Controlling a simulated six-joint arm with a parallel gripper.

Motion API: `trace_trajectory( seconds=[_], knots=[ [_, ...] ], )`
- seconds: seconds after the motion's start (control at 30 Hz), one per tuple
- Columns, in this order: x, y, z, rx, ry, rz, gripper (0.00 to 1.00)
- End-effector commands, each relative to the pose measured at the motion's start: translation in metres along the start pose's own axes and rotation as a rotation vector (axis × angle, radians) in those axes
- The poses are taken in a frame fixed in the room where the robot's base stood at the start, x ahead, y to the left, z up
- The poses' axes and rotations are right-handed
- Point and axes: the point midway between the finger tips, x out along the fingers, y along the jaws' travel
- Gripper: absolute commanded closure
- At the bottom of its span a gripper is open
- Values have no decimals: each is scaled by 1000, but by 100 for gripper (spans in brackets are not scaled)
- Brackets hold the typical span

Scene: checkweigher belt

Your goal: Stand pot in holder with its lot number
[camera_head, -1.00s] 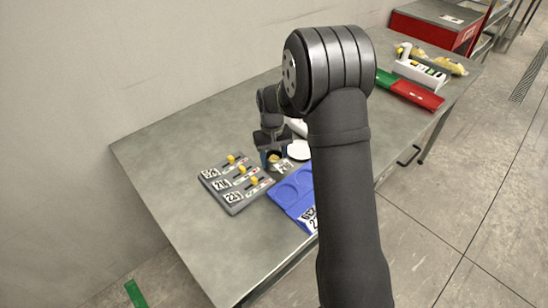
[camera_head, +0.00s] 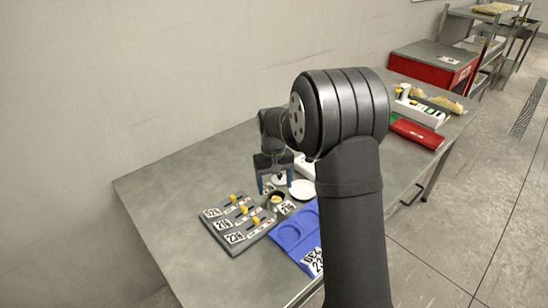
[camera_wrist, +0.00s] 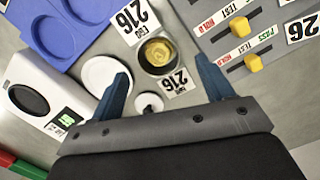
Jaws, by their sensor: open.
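The pot (camera_wrist: 157,52) is small, round and dark, with a yellow-gold top, and stands upright on the table. A 216 label (camera_wrist: 178,83) lies beside it; in the head view the pot (camera_head: 276,199) is just below my gripper. My gripper (camera_wrist: 165,77) is open and empty, its two blue fingers apart, with the pot just beyond the fingertips. The blue holder tray (camera_wrist: 72,57) has round recesses that look empty. A 216 tag (camera_wrist: 134,20) is at its side; the tray also shows in the head view (camera_head: 297,254), where its front numbers are partly hidden by my arm.
A grey panel (camera_head: 239,224) with yellow sliders and number tags lies left of the pot. A white disc (camera_wrist: 105,78), a small white knobbed piece (camera_wrist: 148,101) and a white device (camera_wrist: 38,92) are close by. Red and green trays (camera_head: 417,133) lie farther right. The table's left end is clear.

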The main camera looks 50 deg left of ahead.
Motion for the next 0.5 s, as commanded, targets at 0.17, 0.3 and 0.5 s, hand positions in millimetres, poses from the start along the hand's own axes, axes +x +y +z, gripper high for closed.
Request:
trace_trajectory(
  seconds=[0.17,0.3,0.5],
  knots=[
    [-46,0,-1,0,4,1,27],
    [-77,0,-1,0,4,1,27],
    [-104,0,0,0,1,0,27]
  ],
)
